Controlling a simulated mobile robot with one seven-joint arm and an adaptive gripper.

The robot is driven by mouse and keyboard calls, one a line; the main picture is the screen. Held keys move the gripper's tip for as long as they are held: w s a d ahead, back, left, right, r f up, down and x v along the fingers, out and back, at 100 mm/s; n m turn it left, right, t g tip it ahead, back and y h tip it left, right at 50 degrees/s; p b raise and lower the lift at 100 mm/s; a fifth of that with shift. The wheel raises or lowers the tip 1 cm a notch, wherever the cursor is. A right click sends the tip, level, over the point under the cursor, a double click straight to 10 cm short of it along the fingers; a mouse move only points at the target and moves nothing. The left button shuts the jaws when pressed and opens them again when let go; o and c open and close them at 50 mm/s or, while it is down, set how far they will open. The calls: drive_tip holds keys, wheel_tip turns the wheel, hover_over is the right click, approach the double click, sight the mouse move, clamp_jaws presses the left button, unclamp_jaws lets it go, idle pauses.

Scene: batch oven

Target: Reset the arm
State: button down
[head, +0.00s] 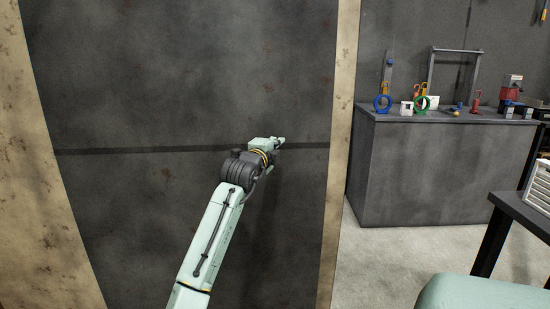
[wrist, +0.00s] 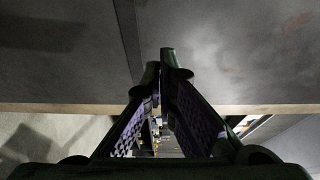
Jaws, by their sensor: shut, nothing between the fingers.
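My arm reaches up from the bottom of the head view. My gripper (head: 280,141) is at its far end, pointing to the right in front of a large dark panel (head: 120,90). Whether it touches the panel cannot be told. In the wrist view the two fingers of my gripper (wrist: 162,68) come together at the tips, with nothing held between them. Their purple ridged inner pads show.
The panel has tan, stained edges (head: 343,130) and a dark horizontal band (head: 110,150). A dark workbench (head: 430,170) with several small coloured items stands at the right. A dark table (head: 522,212) is at the right edge. Open floor (head: 375,260) lies between.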

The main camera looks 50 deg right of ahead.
drive_tip(key=s+a+b, duration=0.2)
drive_tip(key=s+a, duration=0.4)
drive_tip(key=a, duration=0.1)
drive_tip(key=shift+s+b, duration=0.3)
drive_tip(key=shift+b, duration=0.1)
